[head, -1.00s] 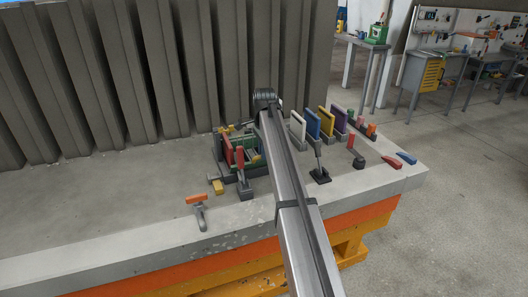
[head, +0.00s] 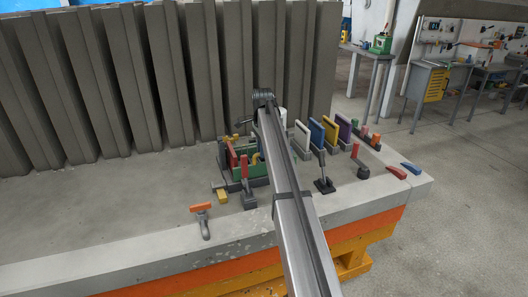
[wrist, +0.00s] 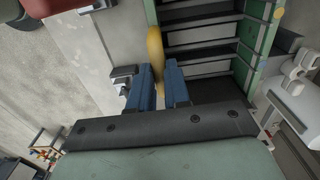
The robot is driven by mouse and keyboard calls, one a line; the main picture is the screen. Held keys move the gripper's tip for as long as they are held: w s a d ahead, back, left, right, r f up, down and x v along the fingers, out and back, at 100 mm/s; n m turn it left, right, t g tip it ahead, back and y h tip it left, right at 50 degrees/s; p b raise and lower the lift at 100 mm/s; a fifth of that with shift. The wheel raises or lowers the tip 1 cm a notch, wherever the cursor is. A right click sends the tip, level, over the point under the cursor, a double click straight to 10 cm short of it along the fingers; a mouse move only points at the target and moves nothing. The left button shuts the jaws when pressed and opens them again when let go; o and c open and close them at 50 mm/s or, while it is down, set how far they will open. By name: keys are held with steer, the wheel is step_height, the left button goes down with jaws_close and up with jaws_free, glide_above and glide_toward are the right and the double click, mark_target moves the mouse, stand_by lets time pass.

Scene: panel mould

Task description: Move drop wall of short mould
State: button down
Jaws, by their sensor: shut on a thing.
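The mould (head: 258,182), green with dark parts, stands on the concrete slab, partly behind my arm. In the wrist view its green frame (wrist: 262,42) and dark cross slats fill the upper right. A slim yellow handle (wrist: 155,48) stands upright along the mould's left side in that view. My gripper (wrist: 158,82) has blue fingers shut on this handle. Whether a drop wall hangs below the handle is hidden. A red upright plate (head: 231,156) and a red-handled clamp (head: 246,180) are at the mould's near left side. In the head view my arm hides the fingers.
Upright white, blue, yellow and purple panels (head: 331,131) stand right of my arm. A black toggle clamp (head: 323,177) and a red-knobbed lever (head: 360,166) are in front of them. An orange-handled tool (head: 202,215) lies at front left. Grey ribbed panels (head: 170,75) line the back.

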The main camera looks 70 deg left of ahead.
steer(key=shift+a+r, duration=0.1)
steer(key=shift+a, duration=1)
steer(key=c, duration=1.4)
jaws_free()
steer(key=shift+a, duration=0.1)
steer(key=o, duration=0.3)
steer(key=shift+s, duration=0.1)
steer(key=shift+d, duration=0.2)
steer(key=shift+d, duration=0.1)
step_height(320, 180, up, 14)
steer(key=shift+d+f, duration=0.2)
steer(key=shift+d, duration=0.1)
